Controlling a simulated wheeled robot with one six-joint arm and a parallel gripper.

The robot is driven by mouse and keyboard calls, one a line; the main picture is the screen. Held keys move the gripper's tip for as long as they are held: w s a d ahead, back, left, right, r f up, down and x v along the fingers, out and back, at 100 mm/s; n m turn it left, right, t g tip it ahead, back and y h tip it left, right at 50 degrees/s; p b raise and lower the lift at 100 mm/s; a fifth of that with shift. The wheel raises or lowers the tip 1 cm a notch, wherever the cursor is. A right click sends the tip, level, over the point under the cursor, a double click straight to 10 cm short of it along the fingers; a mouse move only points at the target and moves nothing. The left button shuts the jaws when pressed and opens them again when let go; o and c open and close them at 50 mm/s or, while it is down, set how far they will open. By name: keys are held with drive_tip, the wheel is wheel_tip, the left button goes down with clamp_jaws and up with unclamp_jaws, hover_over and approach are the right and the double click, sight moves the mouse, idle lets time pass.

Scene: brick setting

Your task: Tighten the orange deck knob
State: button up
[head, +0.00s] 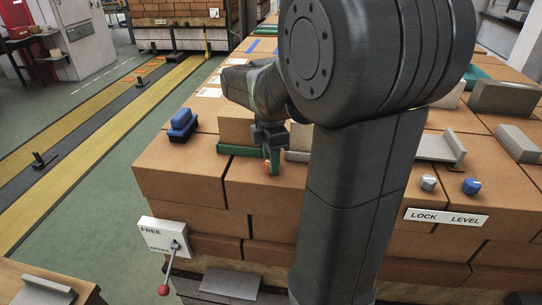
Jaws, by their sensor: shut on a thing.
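The orange deck knob (267,168) shows as a small orange patch low between the fingers, on top of the brick deck (190,165) near its front edge. My arm hides the deck just right of the gripper.
A tan brick (237,126) in a green holder stands just behind and left of my gripper. A blue block (182,122) lies at left. A grey knob (428,183) and a blue knob (470,186) stand at right above a LOCK LEVEL plate (446,217). A red-tipped lever (164,289) hangs in front.

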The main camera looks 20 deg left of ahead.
drive_tip(key=m+p, duration=0.1)
drive_tip(key=m, duration=0.3)
drive_tip(key=shift+r+m, duration=0.1)
drive_tip(key=shift+m, duration=0.2)
drive_tip(key=m+p, duration=0.1)
drive_tip(key=m, duration=0.2)
drive_tip(key=shift+m, duration=0.4)
drive_tip(key=m, duration=0.4)
drive_tip(key=shift+p, duration=0.4)
drive_tip(key=m, duration=0.4)
drive_tip(key=m+p, duration=0.1)
drive_tip(key=m, duration=0.3)
drive_tip(key=shift+m, duration=0.3)
drive_tip(key=m, duration=0.3)
drive_tip(key=shift+m, duration=0.3)
drive_tip(key=m, duration=0.3)
drive_tip(key=shift+m, duration=0.3)
drive_tip(key=shift+m+p, duration=0.35)
drive_tip(key=shift+m, duration=1.55)
